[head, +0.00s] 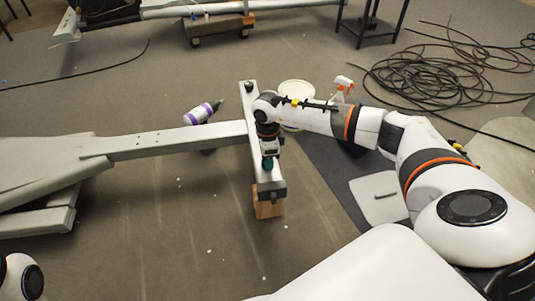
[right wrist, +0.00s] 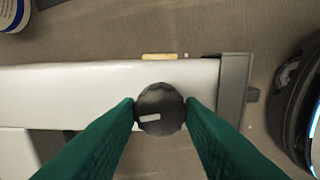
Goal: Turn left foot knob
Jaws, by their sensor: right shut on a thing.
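A grey metal foot bar (head: 262,186) of the elliptical runs from far to near in the middle of the head view. My right gripper (head: 268,162) points down over the near part of this bar. In the right wrist view, a dark round knob (right wrist: 160,98) with a pale mark sits on the light bar (right wrist: 70,90). The green fingers of my right gripper (right wrist: 160,112) touch it from both sides and are shut on it. A second dark knob (head: 249,87) stands at the far end of the bar. My left gripper is out of view.
A wooden block (head: 267,206) supports the near bar end. A long grey beam (head: 180,141) joins the bar from the left. A purple-white bottle (head: 202,113), a white bucket (head: 296,92) and coiled black cable (head: 450,70) lie beyond. The floor at front left is mostly clear.

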